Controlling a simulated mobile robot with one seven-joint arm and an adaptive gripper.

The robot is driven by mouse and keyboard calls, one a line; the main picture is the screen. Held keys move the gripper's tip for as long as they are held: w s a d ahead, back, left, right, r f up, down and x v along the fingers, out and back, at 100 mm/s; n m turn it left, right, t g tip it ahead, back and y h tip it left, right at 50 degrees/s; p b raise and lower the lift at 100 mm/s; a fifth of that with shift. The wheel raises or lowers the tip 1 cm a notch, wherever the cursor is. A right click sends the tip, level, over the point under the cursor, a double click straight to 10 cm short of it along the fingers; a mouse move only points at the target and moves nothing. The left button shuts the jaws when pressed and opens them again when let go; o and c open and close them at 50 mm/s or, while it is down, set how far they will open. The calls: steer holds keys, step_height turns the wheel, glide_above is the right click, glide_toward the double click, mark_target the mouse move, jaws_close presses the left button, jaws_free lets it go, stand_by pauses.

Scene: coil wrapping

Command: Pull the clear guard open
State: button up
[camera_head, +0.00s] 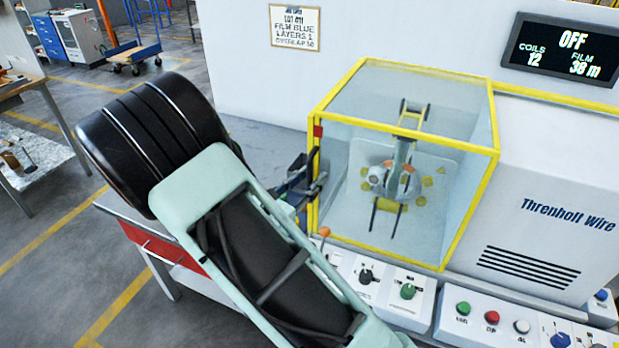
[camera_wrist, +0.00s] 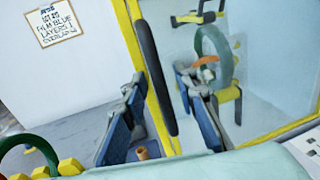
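The clear guard (camera_head: 345,165) is a yellow-framed box with see-through panels, and it stands shut over the wrapping machine. Its black upright handle (camera_head: 313,172) is at the front left edge, and it also shows in the wrist view (camera_wrist: 150,55). My gripper (camera_head: 303,180) is at this handle, partly hidden behind my arm in the head view. In the wrist view my gripper (camera_wrist: 162,82) is open, with one blue-grey finger on each side of the handle. I cannot tell whether either finger touches it.
Inside the guard is a ring-shaped wrapping head (camera_wrist: 215,55). An orange-tipped lever (camera_head: 324,232) and knobs (camera_head: 407,291) stand below the guard's front. Push buttons (camera_head: 463,308) are at the lower right. The display (camera_head: 563,50) reads OFF. Open floor lies at left.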

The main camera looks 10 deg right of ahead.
steer(key=shift+c, duration=0.3)
jaws_close()
steer(key=shift+s, duration=0.1)
